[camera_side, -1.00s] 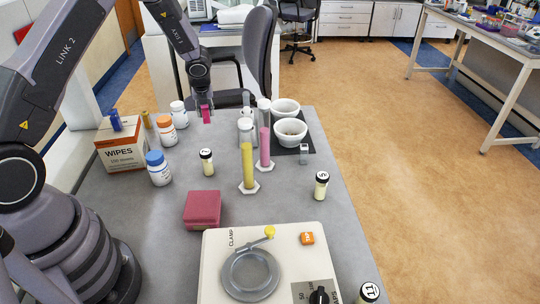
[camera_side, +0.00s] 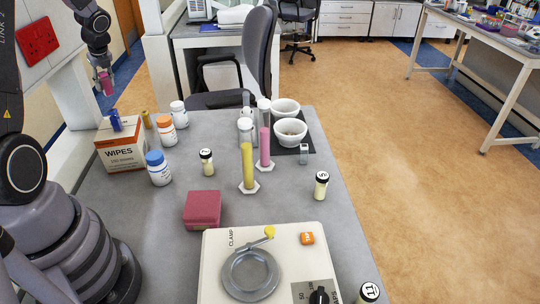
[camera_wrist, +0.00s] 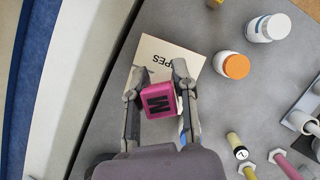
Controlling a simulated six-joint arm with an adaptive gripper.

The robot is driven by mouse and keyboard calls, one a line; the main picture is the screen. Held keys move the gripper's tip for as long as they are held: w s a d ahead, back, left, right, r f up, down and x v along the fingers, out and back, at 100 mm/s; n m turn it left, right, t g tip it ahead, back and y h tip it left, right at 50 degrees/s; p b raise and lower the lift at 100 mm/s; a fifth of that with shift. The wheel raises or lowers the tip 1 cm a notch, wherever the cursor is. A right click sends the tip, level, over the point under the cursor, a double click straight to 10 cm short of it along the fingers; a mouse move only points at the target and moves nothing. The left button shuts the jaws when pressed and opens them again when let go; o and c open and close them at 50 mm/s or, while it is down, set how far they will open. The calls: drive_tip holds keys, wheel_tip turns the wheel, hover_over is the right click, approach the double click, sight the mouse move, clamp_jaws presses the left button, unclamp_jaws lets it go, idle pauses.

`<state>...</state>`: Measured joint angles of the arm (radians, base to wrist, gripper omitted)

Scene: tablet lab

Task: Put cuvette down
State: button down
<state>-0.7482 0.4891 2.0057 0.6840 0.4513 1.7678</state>
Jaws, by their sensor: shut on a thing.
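My gripper (camera_side: 104,76) is shut on a pink, block-shaped cuvette (camera_side: 107,86) and holds it up in the air at the far left, near the table's left edge. A small clear and grey upright piece (camera_side: 304,154), perhaps another cuvette, stands on the table by the dark mat.
The wipes box (camera_side: 121,150) stands on the table's left side, with a blue piece (camera_side: 115,121) on top. White bottles, one with an orange cap (camera_side: 166,130), one with a blue cap (camera_side: 158,168), stand nearby. Yellow (camera_side: 247,166) and pink cylinders (camera_side: 265,146) stand centrally. Grey table (camera_side: 150,225) is clear at front left.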

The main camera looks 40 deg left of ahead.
drive_tip(key=f, duration=0.1)
drive_tip(key=s+f, duration=0.1)
drive_tip(key=a+f, duration=0.1)
drive_tip(key=f, duration=0.1)
drive_tip(key=shift+s+f, duration=0.1)
drive_tip(key=shift+s, duration=0.1)
drive_tip(key=shift+d+f, duration=0.1)
drive_tip(key=shift+f, duration=2.5)
drive_tip(key=shift+f, duration=0.1)
drive_tip(key=c, duration=0.9)
unclamp_jaws()
